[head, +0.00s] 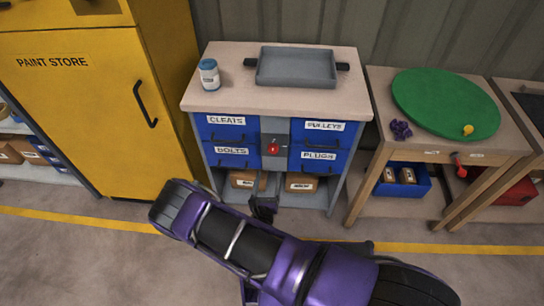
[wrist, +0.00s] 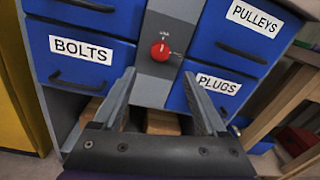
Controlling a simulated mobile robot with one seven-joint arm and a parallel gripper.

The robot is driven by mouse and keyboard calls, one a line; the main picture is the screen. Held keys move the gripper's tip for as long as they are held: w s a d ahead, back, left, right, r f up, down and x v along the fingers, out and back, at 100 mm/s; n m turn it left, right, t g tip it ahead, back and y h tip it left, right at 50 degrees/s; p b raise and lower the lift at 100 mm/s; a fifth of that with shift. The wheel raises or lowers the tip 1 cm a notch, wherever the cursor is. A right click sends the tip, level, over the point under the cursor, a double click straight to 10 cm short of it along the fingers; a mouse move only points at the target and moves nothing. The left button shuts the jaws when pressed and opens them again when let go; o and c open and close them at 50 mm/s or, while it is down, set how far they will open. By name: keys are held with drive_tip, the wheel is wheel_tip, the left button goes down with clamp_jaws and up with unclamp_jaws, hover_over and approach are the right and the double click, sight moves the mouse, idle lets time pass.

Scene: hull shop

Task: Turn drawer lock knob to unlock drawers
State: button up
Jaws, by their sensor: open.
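The drawer lock knob is a small red knob (head: 273,148) on the grey centre panel between the blue drawers. In the wrist view the knob (wrist: 160,51) shows above and beyond my fingertips, with a small label over it. The drawers are labelled CLEATS (head: 226,121), BOLTS (head: 231,152), PULLEYS (head: 324,126) and PLUGS (head: 319,157); all look shut. My gripper (wrist: 163,82) is open and empty, its two fingers pointing toward the panel just below the knob. It is apart from the knob. In the head view my gripper (head: 264,206) is low in front of the cabinet, partly hidden by my arm.
A grey tray (head: 297,67) and a white-and-blue jar (head: 209,75) stand on the cabinet top. Cardboard boxes (head: 300,184) sit on the shelf below the drawers. A yellow paint cupboard (head: 80,110) stands left, and a table with a green disc (head: 445,100) right.

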sight(273, 151)
drive_tip(key=w, duration=0.6)
drive_tip(key=w+b, duration=0.1)
drive_tip(key=w, duration=0.3)
drive_tip(key=shift+d, duration=0.4)
drive_tip(key=shift+c, duration=0.2)
clamp_jaws()
